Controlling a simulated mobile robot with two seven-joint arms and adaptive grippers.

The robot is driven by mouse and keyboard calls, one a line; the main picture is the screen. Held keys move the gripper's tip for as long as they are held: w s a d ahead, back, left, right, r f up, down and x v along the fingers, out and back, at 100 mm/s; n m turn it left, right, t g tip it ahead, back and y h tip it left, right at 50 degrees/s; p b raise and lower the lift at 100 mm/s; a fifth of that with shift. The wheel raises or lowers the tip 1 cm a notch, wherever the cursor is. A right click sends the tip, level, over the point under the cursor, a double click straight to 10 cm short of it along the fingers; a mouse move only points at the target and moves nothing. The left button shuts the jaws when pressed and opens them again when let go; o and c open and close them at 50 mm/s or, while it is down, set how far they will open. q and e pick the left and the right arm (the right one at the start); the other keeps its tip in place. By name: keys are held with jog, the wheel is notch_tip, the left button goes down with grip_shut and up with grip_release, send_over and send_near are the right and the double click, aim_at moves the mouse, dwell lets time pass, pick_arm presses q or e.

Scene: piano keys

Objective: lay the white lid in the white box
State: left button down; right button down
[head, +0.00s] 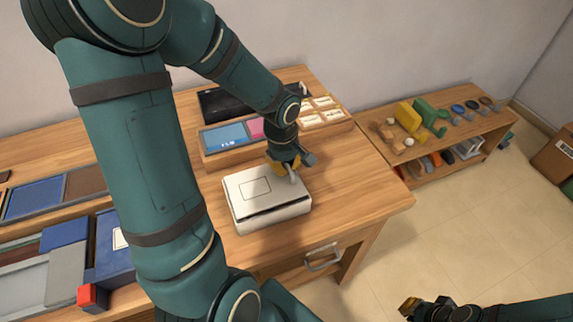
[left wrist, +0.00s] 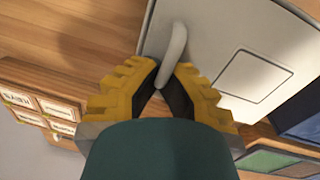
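The white box (head: 272,219) stands near the front right of the wooden table. The white lid (head: 246,189), with a thin square outline, lies over the top of the box. A dark gap shows between them along the front, so I cannot tell whether the lid is seated. My left gripper (head: 288,170) is at the lid's far right side. In the left wrist view, its yellow fingers (left wrist: 167,72) close around the lid's pale upright handle (left wrist: 176,42). My right gripper (head: 408,307) is off the table above the floor at bottom right, seemingly empty; its opening is unclear.
Behind the box stands a wooden organizer (head: 216,158) with coloured and labelled cards. Blue and grey boxes (head: 66,262) and a red cube (head: 92,297) lie at left. A low bench (head: 455,141) with toys stands at right. The table right of the box is clear.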

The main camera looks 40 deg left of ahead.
pick_arm(q)
jog(key=shift+f+b, duration=0.65)
jog(key=shift+b, duration=0.3)
dwell(1.8)
dwell(0.7)
jog(key=c, duration=1.1)
grip_release()
jog(key=shift+o, duration=0.2)
notch_tip(320, 180, up, 12)
jog(key=s, duration=0.1)
jog(key=shift+a, duration=0.15)
